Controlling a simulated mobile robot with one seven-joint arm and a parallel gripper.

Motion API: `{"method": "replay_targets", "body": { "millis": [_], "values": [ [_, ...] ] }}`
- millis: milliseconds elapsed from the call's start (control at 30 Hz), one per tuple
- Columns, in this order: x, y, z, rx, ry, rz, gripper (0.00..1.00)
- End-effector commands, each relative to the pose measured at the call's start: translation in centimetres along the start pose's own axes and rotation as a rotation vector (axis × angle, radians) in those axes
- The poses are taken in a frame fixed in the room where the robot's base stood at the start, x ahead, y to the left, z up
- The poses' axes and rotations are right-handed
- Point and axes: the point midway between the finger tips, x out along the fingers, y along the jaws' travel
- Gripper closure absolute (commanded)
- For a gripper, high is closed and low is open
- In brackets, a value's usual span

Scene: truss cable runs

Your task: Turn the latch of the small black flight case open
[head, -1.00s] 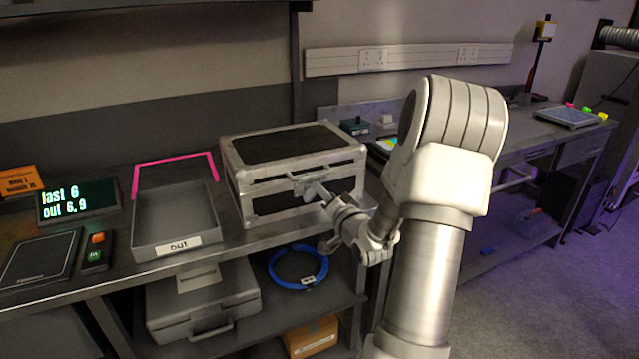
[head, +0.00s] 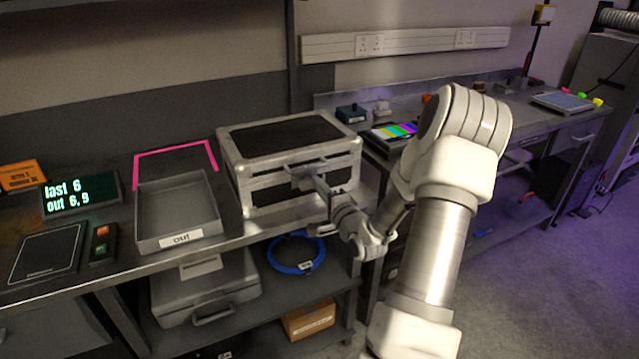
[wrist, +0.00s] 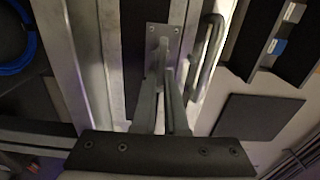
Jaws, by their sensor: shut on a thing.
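The small black flight case (head: 283,141) with silver edges stands on the bench in the head view, its lid down. Its front faces my arm. In the wrist view the latch (wrist: 157,40) is a grey metal plate with a lever on the case front, and the case's handle (wrist: 207,52) is beside it. My gripper (wrist: 163,92) has its two fingers close together at the latch, shut on it. In the head view my gripper (head: 322,187) reaches the case front from the right. The fingers hide part of the latch, so its exact turn is hard to tell.
A grey tray marked "out" (head: 176,240) sits left of the case. A display (head: 80,195) stands further left. A grey case (head: 205,290) and a blue cable coil (head: 295,254) lie on the shelf below. A second bench (head: 480,110) is to the right.

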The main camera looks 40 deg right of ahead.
Motion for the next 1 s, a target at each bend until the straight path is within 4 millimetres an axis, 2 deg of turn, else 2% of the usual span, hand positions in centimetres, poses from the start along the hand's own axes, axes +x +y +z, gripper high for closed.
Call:
{"method": "replay_targets", "body": {
  "millis": [533,567,700,1000],
  "values": [
    [-0.03,0.13,0.0,0.025,0.0,0.001,1.0],
    [-0.03,0.13,0.0,0.025,0.0,0.002,0.86],
    [-0.03,0.11,0.0,0.024,0.0,0.001,0.61],
    [-0.08,0.07,-0.01,0.023,0.0,0.001,0.6]
  ]
}}
